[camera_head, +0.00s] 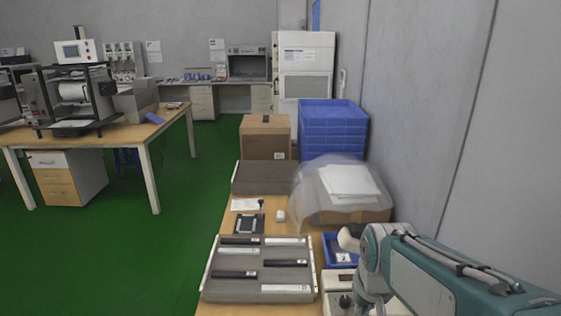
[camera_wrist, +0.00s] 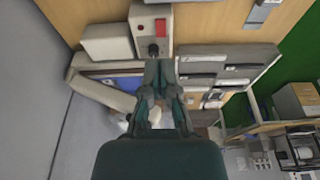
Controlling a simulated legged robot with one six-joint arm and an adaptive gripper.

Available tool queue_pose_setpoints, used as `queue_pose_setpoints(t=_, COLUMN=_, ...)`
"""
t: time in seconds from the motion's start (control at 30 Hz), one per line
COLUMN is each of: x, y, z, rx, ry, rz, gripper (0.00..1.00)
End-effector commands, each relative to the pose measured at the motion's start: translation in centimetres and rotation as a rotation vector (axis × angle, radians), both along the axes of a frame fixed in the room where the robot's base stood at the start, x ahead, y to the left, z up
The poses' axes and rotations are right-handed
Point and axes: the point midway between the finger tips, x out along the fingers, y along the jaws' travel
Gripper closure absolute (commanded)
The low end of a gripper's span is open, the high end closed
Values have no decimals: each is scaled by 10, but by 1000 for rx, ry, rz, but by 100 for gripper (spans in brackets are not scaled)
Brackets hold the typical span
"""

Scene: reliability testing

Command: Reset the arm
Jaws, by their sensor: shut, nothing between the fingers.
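My gripper (camera_wrist: 158,68) shows in the wrist view, with its dark fingers together and nothing between them. Its fingertips appear just below the black knob of a white control box (camera_wrist: 152,18) with a red light. I cannot tell how far apart they are in depth. In the head view my teal arm (camera_head: 440,282) reaches in from the lower right, over the right side of the bench. The gripper's fingers cannot be made out there. The control box (camera_head: 338,281) is partly hidden by the arm.
A grey tray (camera_head: 233,289) with several black and white bars lies on the wooden bench. Behind it are a small black fixture (camera_head: 249,224), plastic-wrapped goods (camera_head: 345,190), a cardboard box (camera_head: 265,137) and stacked blue crates (camera_head: 333,130).

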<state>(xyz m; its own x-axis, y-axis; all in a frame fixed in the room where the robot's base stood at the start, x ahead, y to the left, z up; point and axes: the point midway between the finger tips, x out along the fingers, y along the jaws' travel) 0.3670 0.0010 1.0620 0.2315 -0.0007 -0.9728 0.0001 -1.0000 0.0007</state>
Motion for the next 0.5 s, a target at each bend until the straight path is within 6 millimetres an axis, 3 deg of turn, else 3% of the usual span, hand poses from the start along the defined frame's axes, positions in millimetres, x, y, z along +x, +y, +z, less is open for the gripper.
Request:
queue_pose_setpoints(t=0.2, x=-51, y=0, z=29, rx=0, ry=-114, rz=0, gripper=100)
queue_pose_setpoints(t=0.5, x=-107, y=0, z=42, rx=0, ry=-238, rz=0, gripper=100)
